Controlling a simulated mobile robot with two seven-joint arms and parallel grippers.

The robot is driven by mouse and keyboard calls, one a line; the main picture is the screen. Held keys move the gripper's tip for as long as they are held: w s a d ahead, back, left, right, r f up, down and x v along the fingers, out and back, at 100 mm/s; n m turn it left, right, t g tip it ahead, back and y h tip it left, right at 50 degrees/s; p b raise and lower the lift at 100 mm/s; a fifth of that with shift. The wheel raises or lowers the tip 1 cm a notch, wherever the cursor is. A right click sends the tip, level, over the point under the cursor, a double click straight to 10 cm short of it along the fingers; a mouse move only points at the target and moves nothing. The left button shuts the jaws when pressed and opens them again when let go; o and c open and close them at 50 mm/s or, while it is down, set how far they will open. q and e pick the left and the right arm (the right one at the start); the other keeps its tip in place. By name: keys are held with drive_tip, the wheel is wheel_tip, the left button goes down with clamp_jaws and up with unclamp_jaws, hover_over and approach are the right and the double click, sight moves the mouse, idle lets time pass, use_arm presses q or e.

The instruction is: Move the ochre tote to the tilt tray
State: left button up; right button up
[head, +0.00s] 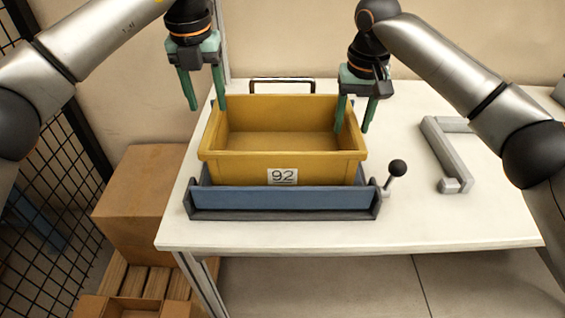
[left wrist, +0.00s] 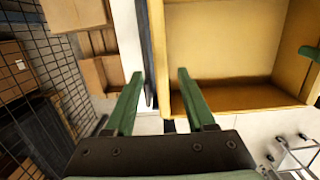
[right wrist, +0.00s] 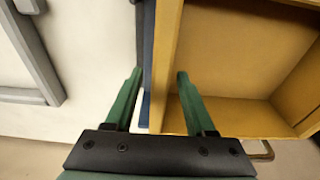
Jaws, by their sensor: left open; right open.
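The ochre tote (head: 290,155), an empty open bin with a white "92" label, sits in the blue tilt tray (head: 280,200) on the white table. The tray has a lever with a black knob at its right. My left gripper (head: 207,108) is open at the tote's left wall, and in the left wrist view the wall's rim (left wrist: 157,40) lies between its fingers. My right gripper (head: 352,131) is open at the right wall, one finger inside the tote and one outside. The right wrist view shows that rim (right wrist: 168,50) between the fingers. Neither gripper grips the tote.
The black-knobbed lever (head: 397,170) stands close right of the tray. A grey bracket-shaped bar (head: 440,155) lies farther right on the white table (head: 430,220). A dark handle (head: 282,82) shows behind the tote. Cardboard boxes (head: 145,200) and a mesh fence (head: 50,200) are at the left.

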drive_tip(key=shift+r, duration=0.1)
use_arm(q)
wheel_tip(320, 180, up, 6)
drive_tip(key=shift+s, duration=0.35)
use_arm(e)
wheel_tip(320, 180, up, 12)
drive_tip(key=s, duration=0.1)
drive_tip(key=shift+s, duration=0.25)
